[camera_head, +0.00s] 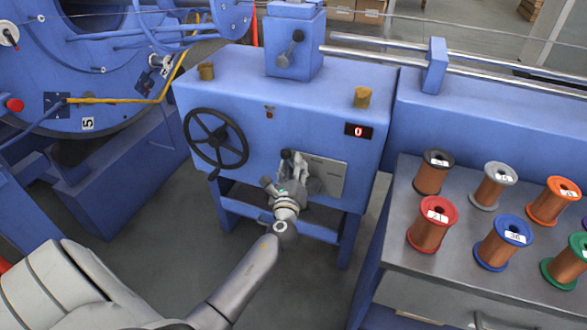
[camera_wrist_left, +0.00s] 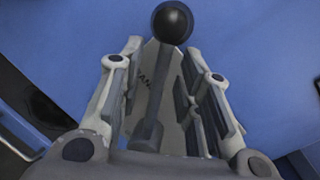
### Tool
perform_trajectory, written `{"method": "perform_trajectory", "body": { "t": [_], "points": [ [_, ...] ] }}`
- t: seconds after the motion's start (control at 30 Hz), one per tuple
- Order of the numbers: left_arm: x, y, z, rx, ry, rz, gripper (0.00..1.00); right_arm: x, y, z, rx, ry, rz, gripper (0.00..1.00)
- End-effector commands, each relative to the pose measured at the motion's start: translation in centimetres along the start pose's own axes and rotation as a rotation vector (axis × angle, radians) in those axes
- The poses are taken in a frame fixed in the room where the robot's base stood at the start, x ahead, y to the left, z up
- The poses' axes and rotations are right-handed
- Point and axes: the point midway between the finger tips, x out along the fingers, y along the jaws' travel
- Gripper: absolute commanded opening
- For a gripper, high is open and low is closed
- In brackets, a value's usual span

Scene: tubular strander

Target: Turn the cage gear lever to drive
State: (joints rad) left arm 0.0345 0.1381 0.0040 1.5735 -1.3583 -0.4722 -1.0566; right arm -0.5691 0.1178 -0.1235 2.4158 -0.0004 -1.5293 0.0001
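The cage gear lever is a grey shaft with a round black knob (camera_head: 286,155) on the front of the blue machine cabinet. In the left wrist view its black knob (camera_wrist_left: 172,22) stands at top centre, with the shaft (camera_wrist_left: 150,105) running down from it. My left gripper (camera_head: 297,168) is at the lever and partly covers it in the head view. In the left wrist view the fingers of my left gripper (camera_wrist_left: 163,75) are apart on either side of the shaft, with gaps showing. A grey plate (camera_head: 328,178) lies behind; its lettering is mostly hidden. My right gripper is not in view.
A black handwheel (camera_head: 216,139) is left of the lever. A red display reading 0 (camera_head: 358,130) is above right. Another lever (camera_head: 290,48) is on the upper box. A grey table (camera_head: 398,240) with several wire spools stands at right.

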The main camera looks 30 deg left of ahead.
Motion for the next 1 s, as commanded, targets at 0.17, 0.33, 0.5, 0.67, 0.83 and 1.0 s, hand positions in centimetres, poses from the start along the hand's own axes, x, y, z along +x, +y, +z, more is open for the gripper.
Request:
{"method": "perform_trajectory", "body": {
  "t": [0.17, 0.33, 0.5, 0.67, 0.83, 1.0],
  "points": [
    [0.04, 0.00, 0.02, 0.000, 0.000, 0.000, 0.32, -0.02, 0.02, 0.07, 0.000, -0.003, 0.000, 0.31],
    [0.02, 0.00, 0.01, 0.000, 0.000, 0.000, 0.17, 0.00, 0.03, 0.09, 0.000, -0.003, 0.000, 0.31],
    [0.01, 0.01, 0.00, 0.000, 0.000, 0.000, 0.00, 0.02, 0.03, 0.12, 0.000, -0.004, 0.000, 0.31],
    [0.00, 0.01, 0.00, 0.000, 0.000, 0.000, 0.00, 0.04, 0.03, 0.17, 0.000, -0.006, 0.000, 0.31],
    [-0.01, -0.01, -0.02, 0.003, 0.000, 0.000, 0.00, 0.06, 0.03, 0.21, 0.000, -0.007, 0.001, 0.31],
    [-0.07, -0.32, -0.03, 0.033, -0.006, -0.005, 0.00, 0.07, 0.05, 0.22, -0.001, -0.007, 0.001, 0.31]
  ]
}}
